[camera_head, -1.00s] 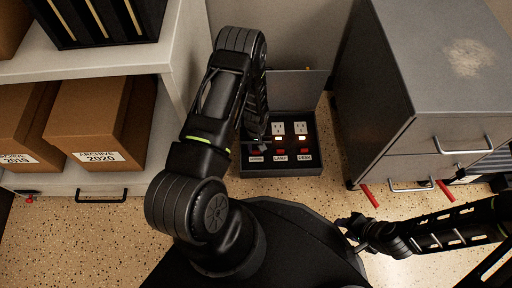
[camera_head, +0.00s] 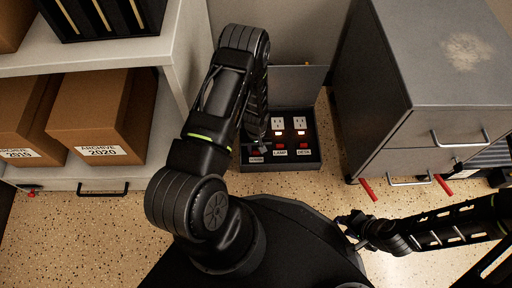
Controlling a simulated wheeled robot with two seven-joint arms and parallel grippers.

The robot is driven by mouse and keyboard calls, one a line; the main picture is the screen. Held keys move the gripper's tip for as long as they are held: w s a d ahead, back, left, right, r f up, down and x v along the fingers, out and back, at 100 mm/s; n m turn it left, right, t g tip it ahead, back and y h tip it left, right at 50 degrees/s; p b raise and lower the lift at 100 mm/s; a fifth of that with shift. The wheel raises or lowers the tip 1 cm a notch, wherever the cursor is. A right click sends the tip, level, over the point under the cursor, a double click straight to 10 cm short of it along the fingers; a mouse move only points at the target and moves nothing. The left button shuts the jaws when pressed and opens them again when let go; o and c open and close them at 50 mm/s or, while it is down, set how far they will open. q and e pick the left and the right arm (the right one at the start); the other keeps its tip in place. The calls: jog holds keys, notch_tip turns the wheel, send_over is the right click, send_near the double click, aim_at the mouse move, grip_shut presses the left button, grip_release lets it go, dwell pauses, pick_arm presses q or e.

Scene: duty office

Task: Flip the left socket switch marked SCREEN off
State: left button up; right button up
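A dark socket box (camera_head: 310,166) with its lid standing open sits on the floor between the shelf and the grey cabinet. The middle switch (camera_head: 280,146), marked LAMP, and the right switch (camera_head: 303,146), marked DESK, each have a lit lamp above. The left switch (camera_head: 255,150) is partly covered by my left gripper (camera_head: 259,143), and its label is too blurred to read surely. Its lamp and position are hidden. My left gripper's fingers are too dark to judge. My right gripper (camera_head: 350,228) is low at the right, away from the box.
The shelf unit (camera_head: 185,75) with brown archive boxes (camera_head: 100,115) stands close on the left. The grey drawer cabinet (camera_head: 380,110) stands close on the right, with red pieces near its foot. Speckled floor (camera_head: 90,225) is free at the front left.

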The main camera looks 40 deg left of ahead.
aim_at(256, 151)
pick_arm(q)
jog(key=o, duration=0.4)
jog(key=shift+o, duration=0.2)
notch_tip(256, 151, up, 7)
jog(key=p, duration=0.3)
jog(key=shift+f, duration=0.2)
jog(key=shift+r, duration=0.6)
